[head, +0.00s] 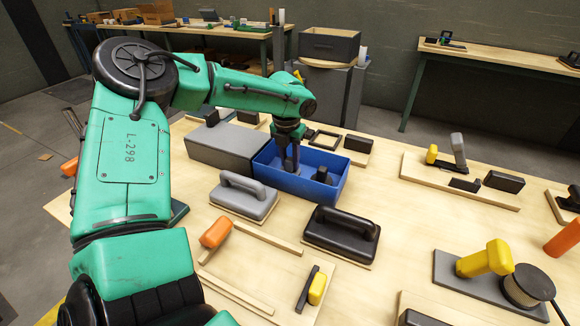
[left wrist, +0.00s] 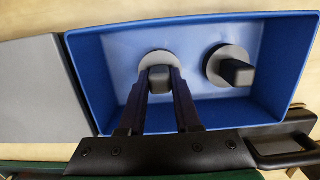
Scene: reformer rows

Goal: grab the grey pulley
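The blue bin (head: 318,197) stands on the wooden table, and its inside shows in the left wrist view (left wrist: 105,75). Two pieces with round grey discs and blocky knobs are in it. My right gripper is not in view.
A grey lidded box (head: 228,146) adjoins the bin on the left. A grey handled block (head: 243,196) and a black handled block (head: 341,234) stand in front. Yellow, orange and black parts on boards (head: 460,185) lie around. The bin walls surround my left fingers.

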